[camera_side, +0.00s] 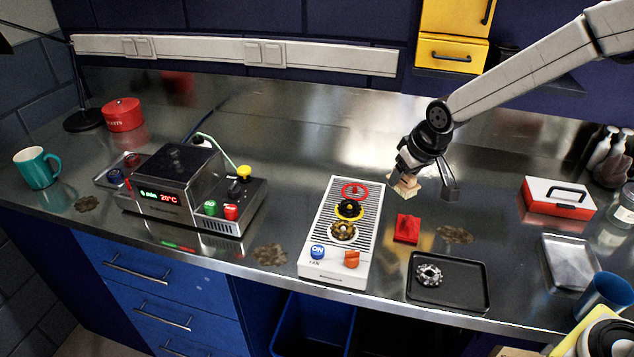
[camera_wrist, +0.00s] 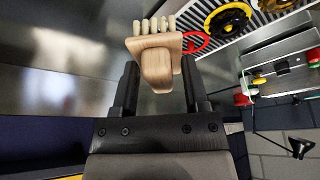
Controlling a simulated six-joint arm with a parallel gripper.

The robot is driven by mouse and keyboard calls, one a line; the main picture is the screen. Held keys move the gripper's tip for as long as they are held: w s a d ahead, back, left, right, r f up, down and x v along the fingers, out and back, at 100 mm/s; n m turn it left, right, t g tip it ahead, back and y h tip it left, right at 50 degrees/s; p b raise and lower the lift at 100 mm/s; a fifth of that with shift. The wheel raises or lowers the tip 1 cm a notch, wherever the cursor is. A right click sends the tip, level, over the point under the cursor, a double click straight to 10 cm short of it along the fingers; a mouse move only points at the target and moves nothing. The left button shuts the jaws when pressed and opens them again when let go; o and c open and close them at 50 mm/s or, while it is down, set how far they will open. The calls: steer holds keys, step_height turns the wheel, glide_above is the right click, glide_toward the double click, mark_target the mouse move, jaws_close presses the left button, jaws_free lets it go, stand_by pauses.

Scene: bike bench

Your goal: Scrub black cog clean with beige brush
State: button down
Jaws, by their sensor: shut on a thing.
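The beige brush (camera_side: 405,184) is a wooden block with pale bristles. My gripper (camera_side: 421,176) is shut on it and holds it above the bench, right of the white fan unit (camera_side: 313,253). In the wrist view the brush (camera_wrist: 156,62) sits between the two fingers of my gripper (camera_wrist: 160,82), bristles toward the top. A black cog with yellow (camera_side: 350,210) lies on the slatted top of the fan unit, left of the brush and apart from it. It also shows in the wrist view (camera_wrist: 228,20).
A red ring (camera_side: 355,190) and a brown, dirty-looking cog (camera_side: 342,231) lie on the same slats. A red block (camera_side: 407,229), a black tray (camera_side: 450,297) with a silver cog (camera_side: 429,274), and brown stains (camera_side: 455,235) are nearby. A heater box (camera_side: 172,180) stands left.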

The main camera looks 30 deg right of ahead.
step_height(320, 180, up, 2)
glide_above(343, 203)
steer(key=s, duration=0.1)
steer(key=shift+s+d, duration=0.1)
steer(key=shift+d, duration=0.35)
steer(key=shift+f, duration=0.2)
steer(key=shift+f, duration=2.25)
steer(key=shift+f, duration=0.6)
stand_by(0.3)
steer(key=shift+w+a, duration=0.7)
steer(key=shift+s+d, duration=0.15)
steer(key=shift+d, duration=0.05)
stand_by(0.4)
steer(key=shift+s+d, duration=1.25)
